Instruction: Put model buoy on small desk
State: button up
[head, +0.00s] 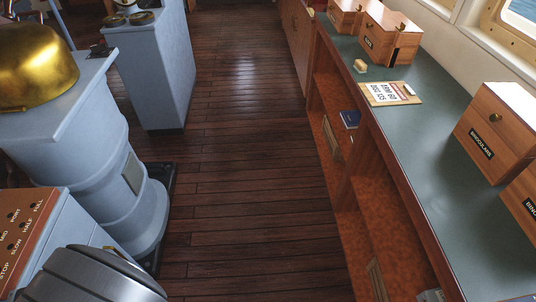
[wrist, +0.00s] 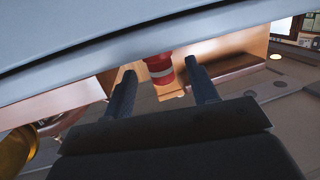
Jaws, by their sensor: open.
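A red object with a white band, which looks like the model buoy (wrist: 159,68), shows in the wrist view. My gripper (wrist: 160,67) is open, with one dark finger on each side of the buoy in the picture. Gaps show between the buoy and both fingers. I cannot tell whether it is between the fingertips or beyond them. A pale curved edge hides its upper part in the picture. Neither the buoy nor my gripper shows in the head view. I cannot identify the small desk for certain in either view.
A long green-topped counter (head: 435,125) runs along the right, holding wooden boxes labelled Binoculars (head: 492,130) and a clipboard (head: 390,93). A pale blue pedestal (head: 95,170) with a brass dome (head: 38,65) stands left. The wooden floor (head: 240,180) between is clear.

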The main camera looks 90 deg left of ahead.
jog(key=shift+x, duration=1.5)
jog(key=shift+d, duration=0.1)
jog(key=shift+c, duration=0.4)
jog(key=c, duration=1)
